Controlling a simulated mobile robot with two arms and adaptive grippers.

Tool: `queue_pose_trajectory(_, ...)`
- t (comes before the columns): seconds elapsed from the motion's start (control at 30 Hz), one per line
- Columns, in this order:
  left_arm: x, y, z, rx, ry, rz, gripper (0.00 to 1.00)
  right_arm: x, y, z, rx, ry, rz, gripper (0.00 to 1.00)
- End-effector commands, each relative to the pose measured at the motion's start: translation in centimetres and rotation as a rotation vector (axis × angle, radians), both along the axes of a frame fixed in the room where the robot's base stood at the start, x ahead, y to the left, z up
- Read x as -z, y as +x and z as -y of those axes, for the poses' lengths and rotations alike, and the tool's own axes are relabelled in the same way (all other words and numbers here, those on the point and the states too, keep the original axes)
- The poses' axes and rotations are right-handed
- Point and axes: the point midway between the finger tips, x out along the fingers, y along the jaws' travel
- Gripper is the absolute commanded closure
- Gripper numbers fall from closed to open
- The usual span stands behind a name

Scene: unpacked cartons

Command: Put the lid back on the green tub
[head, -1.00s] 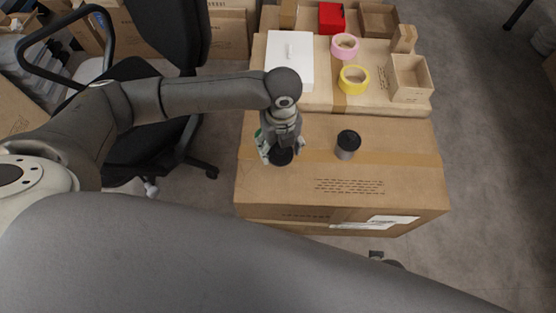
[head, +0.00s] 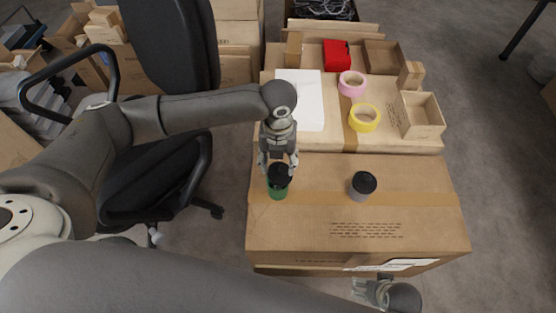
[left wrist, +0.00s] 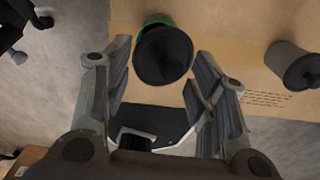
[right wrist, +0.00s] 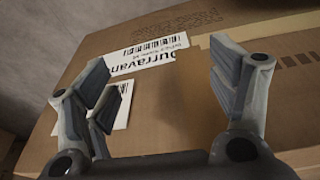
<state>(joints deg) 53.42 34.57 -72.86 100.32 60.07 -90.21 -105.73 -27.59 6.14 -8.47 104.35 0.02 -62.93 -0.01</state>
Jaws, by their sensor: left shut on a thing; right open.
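The green tub (head: 278,190) stands upright near the left edge of the front carton's top. Its black lid (head: 278,171) is at the tub's mouth; I cannot tell whether it is seated or just above. My left gripper (head: 278,165) is shut on the lid from above. In the left wrist view the lid (left wrist: 163,57), with a small knob, lies between the fingertips (left wrist: 163,55), and it hides most of the green tub (left wrist: 157,20). My right gripper (head: 372,289) is open and empty beside the carton's front; in the right wrist view its fingers (right wrist: 160,70) face the carton's labelled side.
A grey tub with a black lid (head: 361,186) stands to the right on the front carton (head: 425,215). The carton's right part is clear.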

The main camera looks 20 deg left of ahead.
Motion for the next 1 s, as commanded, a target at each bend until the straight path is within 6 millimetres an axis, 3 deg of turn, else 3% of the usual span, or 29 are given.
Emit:
queue_pose_trajectory(0.03,0.2,0.0,0.0,0.000,0.000,0.000,0.69,-0.4,0.1,0.0,0.001,0.001,0.004,0.20)
queue_pose_trajectory(0.1,0.4,0.0,0.0,0.000,0.000,0.000,0.94,-1.1,0.3,0.0,0.001,0.001,0.008,0.20)
queue_pose_trajectory(0.13,0.5,0.0,0.0,0.000,0.000,0.000,1.00,-1.4,0.4,0.0,0.002,0.001,0.010,0.20)
queue_pose_trajectory(1.0,2.3,0.0,0.0,-0.001,0.000,0.001,1.00,-10.0,0.5,0.1,0.009,0.004,0.055,0.20)
